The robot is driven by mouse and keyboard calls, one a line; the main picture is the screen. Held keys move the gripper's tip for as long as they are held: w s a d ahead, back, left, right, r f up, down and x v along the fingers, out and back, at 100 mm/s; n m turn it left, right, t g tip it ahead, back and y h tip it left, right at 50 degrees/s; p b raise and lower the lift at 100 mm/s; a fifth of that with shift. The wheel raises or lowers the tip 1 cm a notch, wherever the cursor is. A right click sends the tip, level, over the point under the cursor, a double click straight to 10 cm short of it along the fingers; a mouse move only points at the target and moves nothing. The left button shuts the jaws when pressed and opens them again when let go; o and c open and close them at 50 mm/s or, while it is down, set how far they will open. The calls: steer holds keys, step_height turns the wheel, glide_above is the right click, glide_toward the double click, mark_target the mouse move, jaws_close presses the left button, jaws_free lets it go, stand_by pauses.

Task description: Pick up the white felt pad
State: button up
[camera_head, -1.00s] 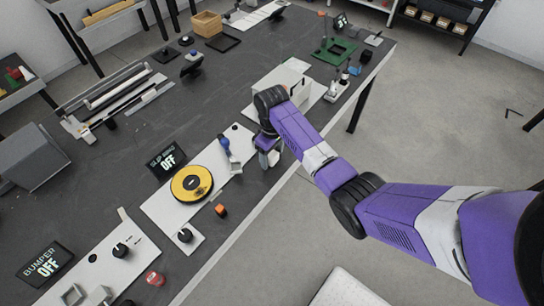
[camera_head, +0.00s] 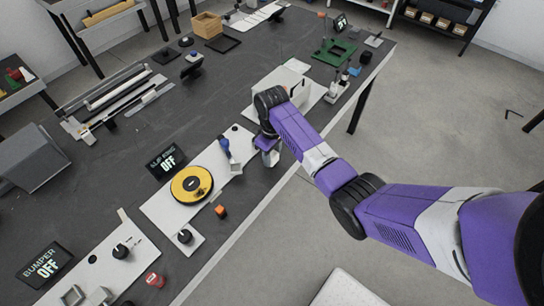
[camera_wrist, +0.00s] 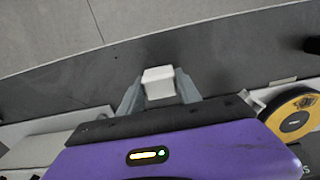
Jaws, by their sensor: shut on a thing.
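The white felt pad (camera_wrist: 158,80) is a small pale block in the wrist view. It sits between the two grey fingers of my gripper (camera_wrist: 158,92), which are shut on it. In the head view my gripper (camera_head: 269,156) is over the dark bench near its right edge, partly hidden by my wrist. The pad shows there only as a small pale patch (camera_head: 272,159) at the fingertips. I cannot tell how far it is above the bench.
A white plate with a yellow disc (camera_head: 192,184) lies to the left, with a blue-handled tool (camera_head: 224,146) beside my gripper. An orange cube (camera_head: 220,211) lies nearer. A white box (camera_head: 294,84) stands behind my gripper. The dark bench (camera_head: 130,150) has clear room left of centre.

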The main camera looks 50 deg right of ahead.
step_height(320, 180, up, 15)
steer(key=p, duration=0.2)
step_height(320, 180, up, 4)
steer(key=r+p, duration=0.1)
glide_above(272, 154)
steer(key=shift+s+a+f, duration=0.1)
steer(key=shift+f, duration=0.15)
stand_by(0.4)
